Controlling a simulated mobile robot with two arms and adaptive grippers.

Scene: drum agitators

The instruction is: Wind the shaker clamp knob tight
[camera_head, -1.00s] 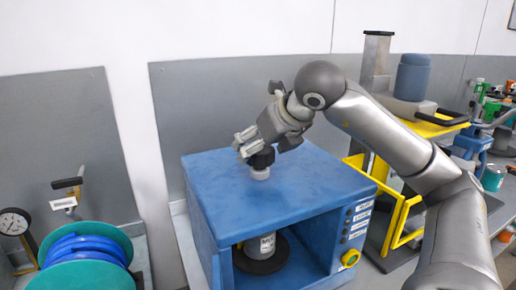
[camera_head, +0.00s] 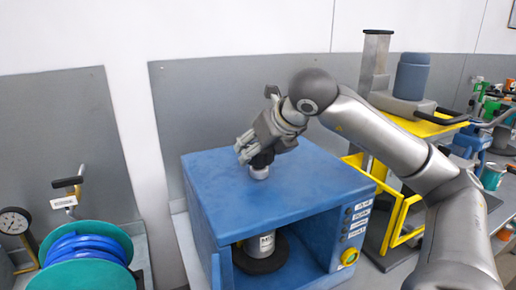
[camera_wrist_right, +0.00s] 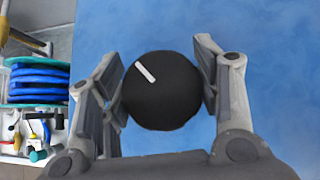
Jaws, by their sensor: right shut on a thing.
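The black clamp knob (camera_wrist_right: 163,98) has a white line on its top and sits on a pale collar (camera_head: 259,172) on the top of the blue shaker box (camera_head: 290,200). In the right wrist view the white line points to the upper left. My right gripper (camera_wrist_right: 162,92) is shut on the knob, one finger on each side. In the head view the right gripper (camera_head: 256,154) comes down on the knob (camera_head: 261,159) and hides part of it. A can (camera_head: 268,243) stands inside the box on a dark round plate. My left gripper is not in view.
A teal reel with blue hose (camera_head: 85,248) and a dial gauge (camera_head: 14,221) are at the left. A yellow-framed machine (camera_head: 405,215) stands right of the box. The box top around the knob is clear.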

